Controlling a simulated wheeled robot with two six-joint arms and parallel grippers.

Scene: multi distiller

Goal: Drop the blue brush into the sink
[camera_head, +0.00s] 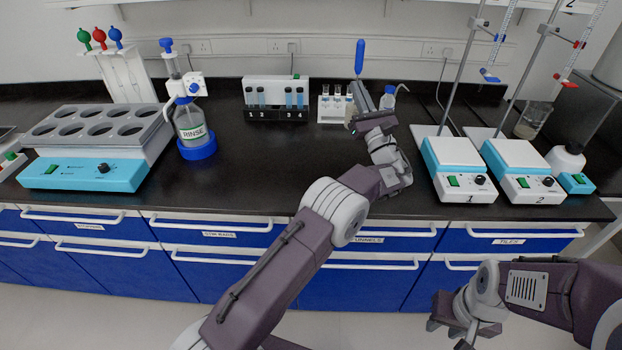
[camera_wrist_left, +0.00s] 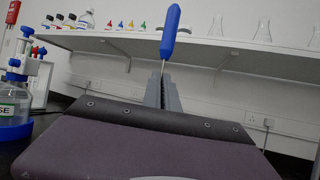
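The blue brush (camera_head: 360,56) stands upright in my left gripper (camera_head: 362,98), blue handle up, above the black bench. In the left wrist view the brush's blue handle (camera_wrist_left: 170,32) rises from a thin shaft between the closed fingers of my left gripper (camera_wrist_left: 163,88). The lower end of the brush is hidden. My right gripper (camera_head: 450,322) is low at the lower right, in front of the drawers and away from the brush. Its fingers are too unclear to tell open from shut. No sink shows in either view.
Tube racks (camera_head: 275,98) stand at the back. Two stirrer hotplates (camera_head: 455,160) with burette stands are at the right. The bench middle (camera_head: 250,165) is clear.

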